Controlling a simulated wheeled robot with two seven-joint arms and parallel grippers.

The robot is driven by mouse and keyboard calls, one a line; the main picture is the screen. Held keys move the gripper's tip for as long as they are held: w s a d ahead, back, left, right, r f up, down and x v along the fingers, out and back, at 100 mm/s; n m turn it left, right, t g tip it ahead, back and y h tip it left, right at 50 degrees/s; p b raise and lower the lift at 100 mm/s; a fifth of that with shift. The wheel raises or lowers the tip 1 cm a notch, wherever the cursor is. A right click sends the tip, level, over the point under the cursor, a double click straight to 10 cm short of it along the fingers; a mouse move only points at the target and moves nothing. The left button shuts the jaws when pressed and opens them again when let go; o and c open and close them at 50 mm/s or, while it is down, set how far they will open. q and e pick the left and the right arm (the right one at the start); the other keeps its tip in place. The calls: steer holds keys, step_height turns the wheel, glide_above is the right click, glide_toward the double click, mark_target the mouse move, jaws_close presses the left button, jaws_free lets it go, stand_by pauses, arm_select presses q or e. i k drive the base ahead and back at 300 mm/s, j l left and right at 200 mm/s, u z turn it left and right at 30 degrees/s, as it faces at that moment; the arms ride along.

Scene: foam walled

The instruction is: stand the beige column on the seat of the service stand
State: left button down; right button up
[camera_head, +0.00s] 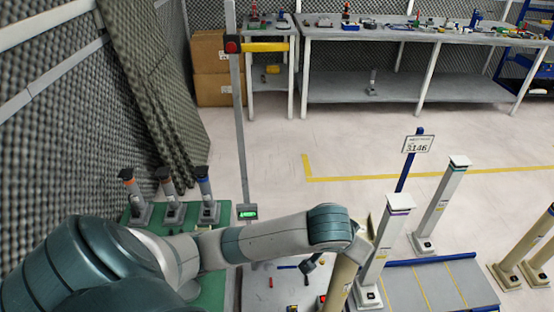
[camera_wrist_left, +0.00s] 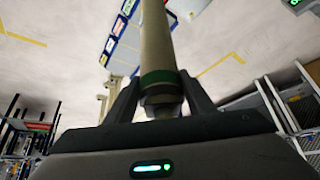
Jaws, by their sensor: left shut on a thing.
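My left gripper (camera_wrist_left: 158,98) is shut on a beige column (camera_wrist_left: 156,42), close to a dark green band at the column's end. In the head view the beige column (camera_head: 343,280) is tilted beneath my left wrist, its lower part cut off by the picture edge. My left fingers are hard to make out there. A grey stand with a tall post (camera_head: 240,140) and a lit green display rises left of the wrist; I take it for the service stand. Its seat cannot be made out clearly. My right gripper is not in view.
White columns (camera_head: 436,205) stand upright on or beside a grey platform (camera_head: 440,285) with yellow lines, close right of the held column. A sign (camera_head: 417,144) stands behind. More beige columns (camera_head: 522,250) stand far right. Several grey devices (camera_head: 172,205) stand on a green surface at left.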

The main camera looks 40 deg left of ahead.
mark_target(289, 286)
steer(key=j, duration=0.95)
steer(key=i+j, duration=0.25)
